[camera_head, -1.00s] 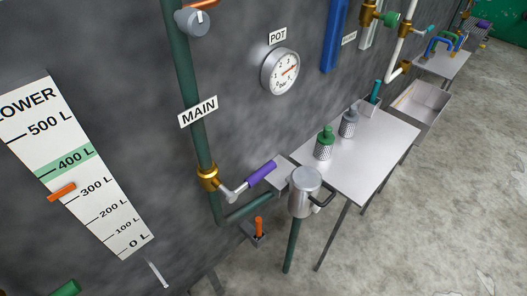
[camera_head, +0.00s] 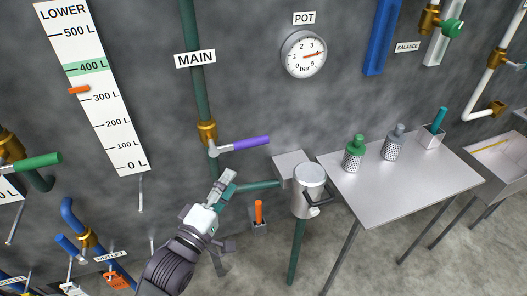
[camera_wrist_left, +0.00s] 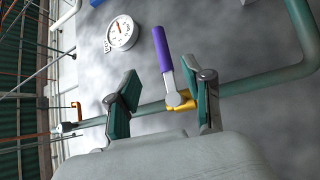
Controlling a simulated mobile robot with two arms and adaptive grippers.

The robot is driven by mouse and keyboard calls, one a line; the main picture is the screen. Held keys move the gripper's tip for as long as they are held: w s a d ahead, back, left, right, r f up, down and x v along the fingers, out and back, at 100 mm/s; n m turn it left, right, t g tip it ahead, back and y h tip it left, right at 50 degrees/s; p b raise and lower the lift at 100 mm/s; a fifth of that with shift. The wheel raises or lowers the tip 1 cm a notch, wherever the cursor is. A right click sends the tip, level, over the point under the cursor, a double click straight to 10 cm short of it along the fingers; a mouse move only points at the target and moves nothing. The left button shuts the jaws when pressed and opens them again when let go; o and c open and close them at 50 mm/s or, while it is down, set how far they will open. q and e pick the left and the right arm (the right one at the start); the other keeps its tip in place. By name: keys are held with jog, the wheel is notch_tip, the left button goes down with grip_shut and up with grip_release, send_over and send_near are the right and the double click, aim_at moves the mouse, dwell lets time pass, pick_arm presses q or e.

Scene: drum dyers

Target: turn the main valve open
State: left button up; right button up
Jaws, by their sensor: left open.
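The main valve has a brass body (camera_head: 207,132) on the vertical green pipe under the MAIN sign (camera_head: 195,59). Its lever with a purple grip (camera_head: 245,144) points right, across the pipe. My left gripper (camera_head: 225,185) is just below the valve in the head view, apart from the lever. In the left wrist view its green-padded fingers (camera_wrist_left: 158,92) are spread and empty. The purple grip (camera_wrist_left: 163,48) and the brass body (camera_wrist_left: 181,100) appear beyond them, nearer the right finger. My right gripper is not in view.
A pot gauge (camera_head: 304,54) is on the wall to the upper right. A metal tank (camera_head: 309,190) and a table (camera_head: 395,185) with bottles stand right. An orange lever (camera_head: 258,212) is below. A green-handled valve (camera_head: 38,161) is at the left.

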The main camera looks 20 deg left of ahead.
aim_at(253, 143)
pick_arm(q)
jog(key=p+x, duration=0.1)
jog(key=x, duration=0.3)
jog(key=p+x, duration=0.1)
jog(key=x, duration=0.4)
jog(key=p+x, duration=0.1)
jog(key=x, duration=0.3)
jog(key=shift+w+a, duration=0.2)
jog(key=shift+w, duration=0.25)
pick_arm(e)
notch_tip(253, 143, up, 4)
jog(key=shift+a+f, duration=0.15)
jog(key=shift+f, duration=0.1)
pick_arm(q)
grip_shut()
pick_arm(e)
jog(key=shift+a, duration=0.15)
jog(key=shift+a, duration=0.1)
